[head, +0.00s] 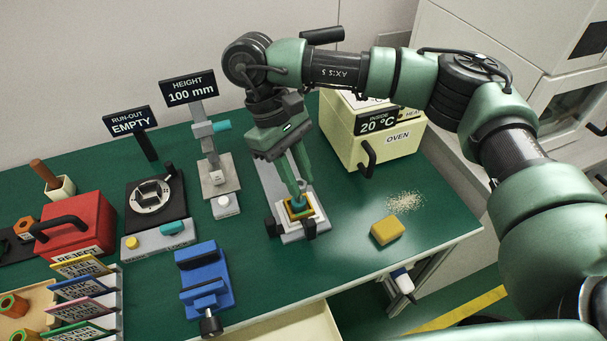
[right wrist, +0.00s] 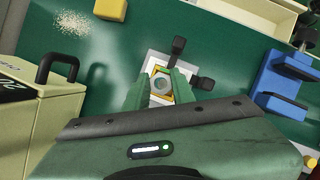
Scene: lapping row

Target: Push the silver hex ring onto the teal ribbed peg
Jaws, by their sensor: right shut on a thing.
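My right gripper (head: 300,197) reaches down onto a small light fixture plate near the table's middle. In the right wrist view its fingers (right wrist: 161,90) are shut on a silver-grey hex ring (right wrist: 161,75), which sits low at the fixture. A yellow-orange piece shows around and below the fingertips. The teal ribbed peg cannot be made out; the fingers and ring may cover it. I cannot tell whether the ring is around a peg. My left gripper is not in view.
The fixture (head: 318,222) has dark clamps. The oven (head: 365,135) stands behind it, a yellow block (head: 387,230) to its right, and a blue vise (head: 205,277) to its left front. The height gauge (head: 213,175) and run-out station (head: 155,215) are left. Green table between is clear.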

